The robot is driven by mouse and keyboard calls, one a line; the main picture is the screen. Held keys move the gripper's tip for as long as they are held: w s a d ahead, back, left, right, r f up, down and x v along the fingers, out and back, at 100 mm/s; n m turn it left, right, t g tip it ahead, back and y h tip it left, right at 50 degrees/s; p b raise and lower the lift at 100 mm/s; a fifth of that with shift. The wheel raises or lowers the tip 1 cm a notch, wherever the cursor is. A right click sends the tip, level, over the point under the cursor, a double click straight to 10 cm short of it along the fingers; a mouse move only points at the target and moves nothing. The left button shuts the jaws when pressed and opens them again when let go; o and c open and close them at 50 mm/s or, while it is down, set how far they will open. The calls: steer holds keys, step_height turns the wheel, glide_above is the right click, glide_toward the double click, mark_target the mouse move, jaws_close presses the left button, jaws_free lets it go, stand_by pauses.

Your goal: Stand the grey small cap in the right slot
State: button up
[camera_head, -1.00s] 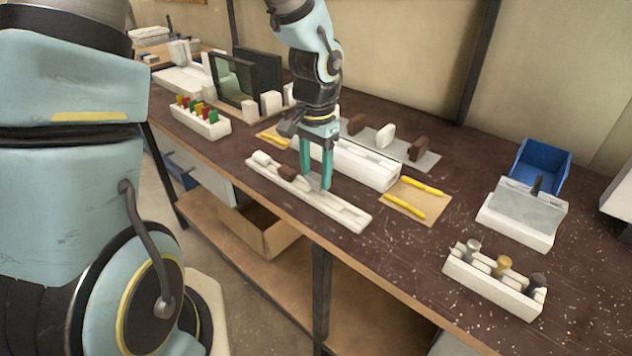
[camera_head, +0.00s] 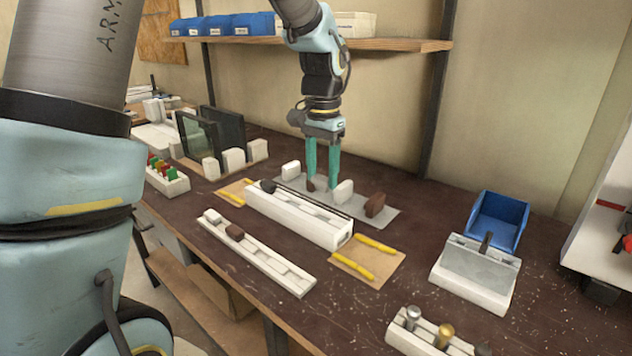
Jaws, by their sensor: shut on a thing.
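My gripper (camera_head: 322,183) points down with its two teal fingers over the grey mat (camera_head: 388,217), behind the long white profile (camera_head: 310,226). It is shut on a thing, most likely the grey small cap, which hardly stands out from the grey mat. Beside the fingers a small brown block (camera_head: 311,185) shows. White blocks (camera_head: 290,170) and (camera_head: 343,191) and a larger brown block (camera_head: 376,204) stand on the mat.
Yellow sticks (camera_head: 352,268) lie on a tan board right of the profile. A white fixture with a grey sloped plate (camera_head: 474,270), a blue bin (camera_head: 498,220) and a holder with metal knobs (camera_head: 412,318) stand to the right. Dark framed panels (camera_head: 222,132) stand at left.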

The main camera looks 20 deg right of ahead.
mark_target(323, 190)
steer(key=shift+d+f+b, duration=0.1)
steer(key=shift+f+b, duration=1.85)
steer(key=shift+f, duration=0.2)
steer(key=shift+f+b, duration=0.45)
steer(key=shift+f, duration=0.6)
steer(key=shift+f+p, duration=0.1)
steer(key=shift+p, duration=0.25)
steer(key=shift+f, duration=0.5)
steer(key=o, duration=1.4)
steer(key=shift+c, duration=0.2)
steer(key=shift+r, duration=0.1)
steer(key=shift+r+p, duration=3.25)
steer(key=shift+r, duration=0.75)
